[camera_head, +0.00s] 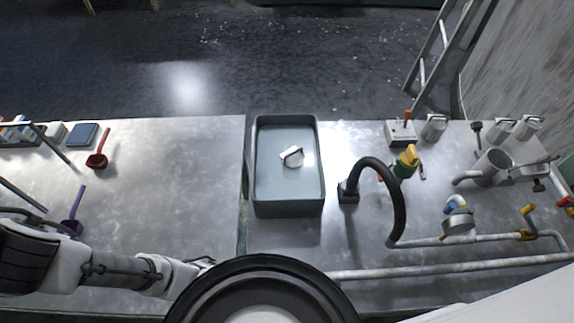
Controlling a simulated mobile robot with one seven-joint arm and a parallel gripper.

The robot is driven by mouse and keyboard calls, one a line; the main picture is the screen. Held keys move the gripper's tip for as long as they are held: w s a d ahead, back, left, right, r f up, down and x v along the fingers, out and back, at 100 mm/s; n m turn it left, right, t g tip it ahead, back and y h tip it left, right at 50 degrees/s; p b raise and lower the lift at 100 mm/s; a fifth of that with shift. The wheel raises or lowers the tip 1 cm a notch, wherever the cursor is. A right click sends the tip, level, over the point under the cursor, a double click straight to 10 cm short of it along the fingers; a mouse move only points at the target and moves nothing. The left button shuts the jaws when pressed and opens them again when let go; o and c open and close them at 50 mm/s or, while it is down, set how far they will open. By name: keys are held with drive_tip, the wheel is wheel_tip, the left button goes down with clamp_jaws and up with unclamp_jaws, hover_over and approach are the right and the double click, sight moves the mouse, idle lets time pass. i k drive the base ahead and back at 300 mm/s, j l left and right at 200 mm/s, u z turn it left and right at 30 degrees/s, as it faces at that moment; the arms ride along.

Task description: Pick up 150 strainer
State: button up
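No label reading 150 can be read, so I cannot tell for sure which thing is the strainer. A small whitish cup-like piece (292,156) with a dark edge lies in the grey tray (262,204). A red long-handled scoop-like tool (97,160) and a purple-handled one (73,222) lie on the left of the metal table (170,190). My arm reaches in from the lower left. My gripper (206,263) is at its right end, low over the table, apart from these tools. Its fingers are too small and partly hidden to read.
A black curved hose (398,205) and a yellow-green fitting (406,162) stand right of the tray. Grey pipes (470,265) run along the front right. Several metal cups (434,127) stand at the back right. The table between the left tools and the tray is clear.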

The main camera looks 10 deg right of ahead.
sight(436, 124)
drive_tip(key=z, duration=1.35)
drive_tip(key=l+u, duration=0.2)
drive_tip(key=l, duration=0.35)
drive_tip(key=k+l+u, duration=0.2)
drive_tip(key=l, duration=0.3)
drive_tip(key=l+u, duration=0.2)
drive_tip(key=l, duration=0.35)
drive_tip(key=i, duration=0.5)
